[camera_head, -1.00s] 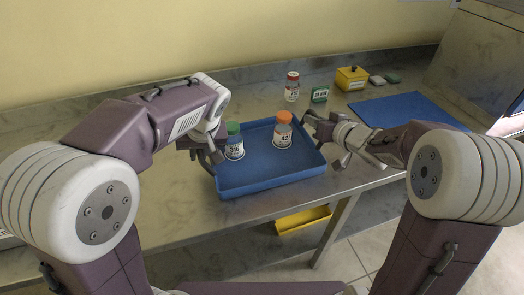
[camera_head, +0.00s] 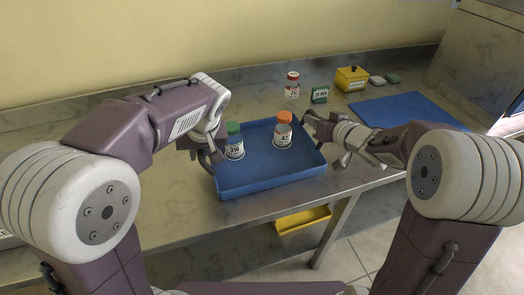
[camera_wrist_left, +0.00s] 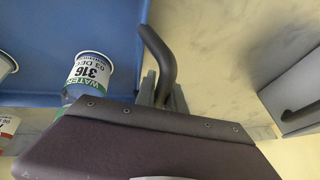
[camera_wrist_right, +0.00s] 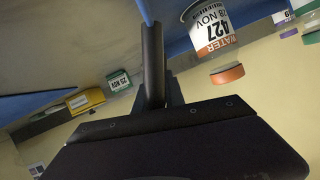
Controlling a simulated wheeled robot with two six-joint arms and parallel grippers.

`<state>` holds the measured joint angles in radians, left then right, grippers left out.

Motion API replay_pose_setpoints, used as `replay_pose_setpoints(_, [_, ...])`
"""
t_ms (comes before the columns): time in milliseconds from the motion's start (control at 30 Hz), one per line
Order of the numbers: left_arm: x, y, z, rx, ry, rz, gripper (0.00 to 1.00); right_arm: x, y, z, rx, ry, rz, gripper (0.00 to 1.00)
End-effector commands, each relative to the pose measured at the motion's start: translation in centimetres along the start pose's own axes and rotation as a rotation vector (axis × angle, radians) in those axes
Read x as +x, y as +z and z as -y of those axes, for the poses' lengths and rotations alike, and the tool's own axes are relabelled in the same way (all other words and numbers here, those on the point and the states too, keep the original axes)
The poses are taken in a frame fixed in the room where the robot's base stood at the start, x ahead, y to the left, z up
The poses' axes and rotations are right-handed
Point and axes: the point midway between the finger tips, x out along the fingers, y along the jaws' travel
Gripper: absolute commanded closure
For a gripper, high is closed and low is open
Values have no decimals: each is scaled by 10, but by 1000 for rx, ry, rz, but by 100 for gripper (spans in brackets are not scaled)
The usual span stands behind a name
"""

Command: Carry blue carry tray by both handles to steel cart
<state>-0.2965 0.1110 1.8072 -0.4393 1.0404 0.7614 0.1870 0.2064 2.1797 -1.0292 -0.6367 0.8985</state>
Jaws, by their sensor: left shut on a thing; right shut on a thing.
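The blue carry tray (camera_head: 270,180) is level at the front edge of the steel bench in the head view. A green-capped bottle (camera_head: 234,142) stands upright in its left part and an orange-capped bottle (camera_head: 283,130) in its right part. My left gripper (camera_head: 212,157) is shut on the tray's left handle, and the dark handle (camera_wrist_left: 158,60) shows in the left wrist view. My right gripper (camera_head: 312,122) is shut on the right handle, which shows in the right wrist view (camera_wrist_right: 153,65). I cannot tell whether the tray touches the bench. No steel cart is recognisable.
A red-capped bottle (camera_head: 292,86), a green labelled box (camera_head: 320,95) and a yellow box (camera_head: 352,78) stand behind the tray. A blue mat (camera_head: 408,110) lies at the right. A yellow bin (camera_head: 303,220) is below the bench. The bench left of the tray (camera_head: 170,205) is clear.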

Motion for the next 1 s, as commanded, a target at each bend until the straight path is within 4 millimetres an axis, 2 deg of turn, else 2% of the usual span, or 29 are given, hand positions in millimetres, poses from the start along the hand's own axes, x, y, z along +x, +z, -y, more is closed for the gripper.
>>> replay_pose_setpoints(567, [-3, -2, 0, 0, 1, -3, 100, -1, -3, 0, -1, 0, -1, 100])
replay_pose_setpoints(1000, [-47, -20, 10, 0, 1, -3, 100, -19, -47, 10, -1, 0, -1, 100])
